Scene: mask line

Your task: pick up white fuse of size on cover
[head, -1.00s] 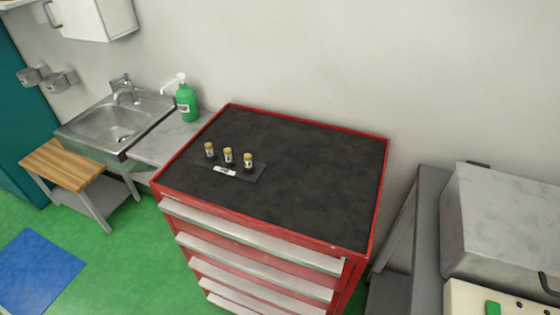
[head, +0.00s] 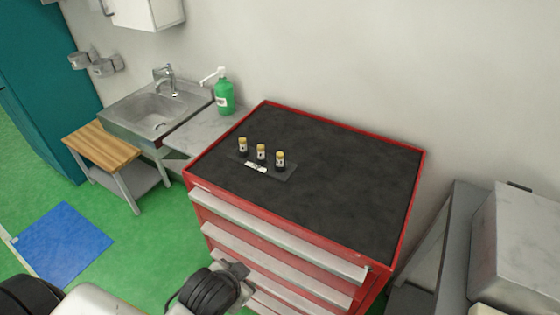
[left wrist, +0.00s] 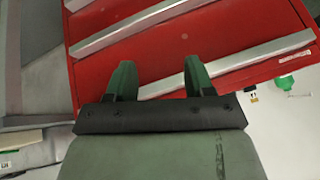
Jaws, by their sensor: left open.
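Three small fuses with gold-yellow tops stand upright in a row on a dark plate (head: 284,174) on the cabinet top: a left one (head: 242,145), a middle one (head: 261,152) and a right one (head: 280,160). Pale bands show on their bodies; exact colours and sizes are too small to tell. A white label (head: 257,167) with unreadable dark print lies at the plate's front. My left gripper (head: 243,274) is low in front of the drawers, below the fuses. In the left wrist view its green fingers (left wrist: 159,80) are apart and empty, facing red drawers. My right gripper is out of view.
The red cabinet (head: 340,190) has a dark top, mostly clear, and protruding silver drawer handles (head: 275,233). A green pump bottle (head: 224,97) and a sink (head: 155,112) stand to the left. A grey machine (head: 525,240) stands at the right.

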